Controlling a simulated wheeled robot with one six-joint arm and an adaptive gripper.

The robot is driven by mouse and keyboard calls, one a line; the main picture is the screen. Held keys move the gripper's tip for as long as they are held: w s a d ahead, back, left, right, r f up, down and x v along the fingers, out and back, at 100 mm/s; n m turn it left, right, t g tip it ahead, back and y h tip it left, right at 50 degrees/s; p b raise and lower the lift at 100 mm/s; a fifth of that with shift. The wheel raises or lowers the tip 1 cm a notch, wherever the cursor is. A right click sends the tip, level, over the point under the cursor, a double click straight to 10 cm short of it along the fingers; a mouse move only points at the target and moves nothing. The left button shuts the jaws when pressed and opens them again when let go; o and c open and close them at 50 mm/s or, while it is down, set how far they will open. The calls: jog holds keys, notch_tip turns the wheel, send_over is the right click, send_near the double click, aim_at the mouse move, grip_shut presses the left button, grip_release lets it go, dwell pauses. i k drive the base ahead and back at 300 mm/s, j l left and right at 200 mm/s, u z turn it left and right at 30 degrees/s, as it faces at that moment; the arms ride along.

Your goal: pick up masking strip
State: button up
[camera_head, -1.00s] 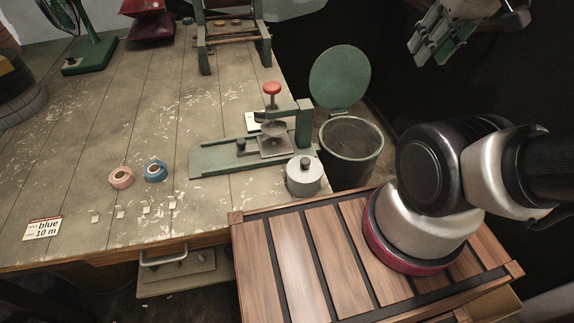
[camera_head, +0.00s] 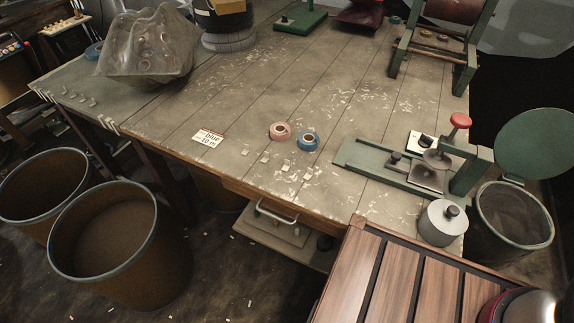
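Several small off-white strips (camera_head: 286,167) lie in a loose row on the wooden table (camera_head: 235,120), in front of the tape rolls. More pale strips (camera_head: 108,125) hang at the table's front left edge, and others (camera_head: 80,97) lie near its left end. I cannot tell which of these is the masking strip. A pink tape roll (camera_head: 280,131) and a blue tape roll (camera_head: 308,141) lie side by side behind the row. A card (camera_head: 208,138) reading "blue 10 m" lies to their left. My gripper is out of view.
A green press (camera_head: 420,170) with a red knob and a grey cylinder (camera_head: 442,222) stand on the right. A cloudy plastic bag or bin (camera_head: 150,48) stands at the back left. The table middle is mostly clear.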

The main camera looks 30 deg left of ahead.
aim_at(286, 166)
jog(key=k+j+u, duration=0.2)
jog(key=j, duration=0.25)
jog(key=j+u, duration=0.2)
jog(key=j, duration=0.2)
jog(key=k+j+u, duration=0.2)
jog(key=j, duration=0.25)
jog(key=i, duration=0.1)
